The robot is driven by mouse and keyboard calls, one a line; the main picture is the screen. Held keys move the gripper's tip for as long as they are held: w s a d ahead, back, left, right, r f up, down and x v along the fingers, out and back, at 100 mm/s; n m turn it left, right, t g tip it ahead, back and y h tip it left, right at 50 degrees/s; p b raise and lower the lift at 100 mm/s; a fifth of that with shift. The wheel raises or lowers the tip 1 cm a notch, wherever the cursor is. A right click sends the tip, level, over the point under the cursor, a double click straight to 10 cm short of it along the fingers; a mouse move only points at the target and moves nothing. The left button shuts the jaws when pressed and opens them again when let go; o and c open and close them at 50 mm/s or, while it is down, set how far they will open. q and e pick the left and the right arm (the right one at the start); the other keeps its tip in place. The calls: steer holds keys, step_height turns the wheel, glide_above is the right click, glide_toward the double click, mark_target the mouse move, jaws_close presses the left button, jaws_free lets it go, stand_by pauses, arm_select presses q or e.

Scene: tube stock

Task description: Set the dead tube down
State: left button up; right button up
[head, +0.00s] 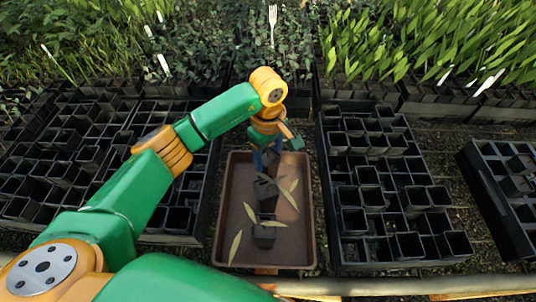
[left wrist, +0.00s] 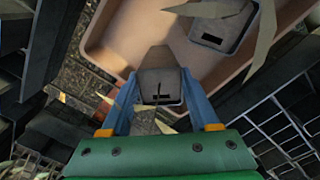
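My left gripper (head: 267,156) is over the far part of a brown tray (head: 236,190). In the left wrist view its blue fingers (left wrist: 160,95) lie against both sides of a dark square tube (left wrist: 160,82) with a slot in its end, closed on it. The held tube (head: 270,163) is partly hidden by the gripper in the head view; I cannot tell whether it touches the tray. Black tubes, one near the middle (head: 265,188) and one at the near end (head: 264,234), are in the tray among pale dry leaves. My right gripper is not in view.
Black racks of square cells stand left (head: 185,180) and right (head: 375,185) of the tray, with another rack (head: 505,190) at the far right. Green seedlings (head: 420,35) and a white fork-shaped marker (head: 272,20) are behind. A pale rail (head: 400,286) runs along the front.

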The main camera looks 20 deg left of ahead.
arm_select(q)
steer(key=o, duration=0.4)
steer(key=shift+r, duration=0.15)
step_height(320, 180, up, 7)
steer(key=shift+r+b, duration=0.1)
steer(key=shift+b, duration=0.45)
step_height(320, 180, up, 5)
steer(key=shift+f+p, duration=0.1)
steer(key=shift+p, duration=0.3)
